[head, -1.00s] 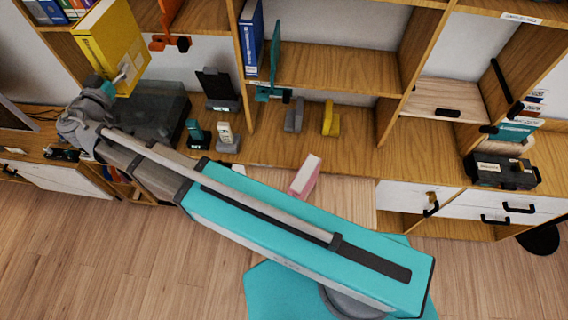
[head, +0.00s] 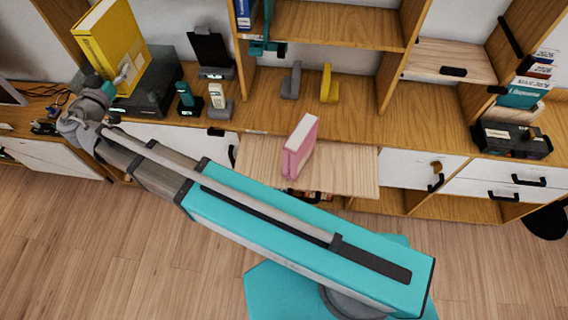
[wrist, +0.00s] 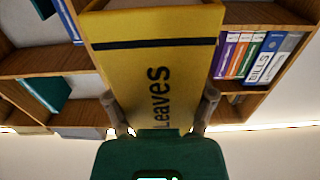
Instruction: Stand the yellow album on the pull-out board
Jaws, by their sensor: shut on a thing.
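The yellow album (head: 108,42) is upright and slightly tilted at the upper left of the head view. My gripper (head: 122,78) is shut on its lower spine side. In the wrist view, the album (wrist: 155,65) shows a black band and the word "Leaves", with my gripper's fingers (wrist: 163,115) on both sides. The pale wooden pull-out board (head: 345,172) juts out from the shelf unit at the middle. A pink album (head: 300,147) stands on it. My arm covers part of the board's front left.
A dark glass-lidded turntable-like box (head: 155,90) lies beneath and behind the yellow album. Grey (head: 291,82) and yellow (head: 329,84) bookends stand on the counter behind the board. The board's right part is clear.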

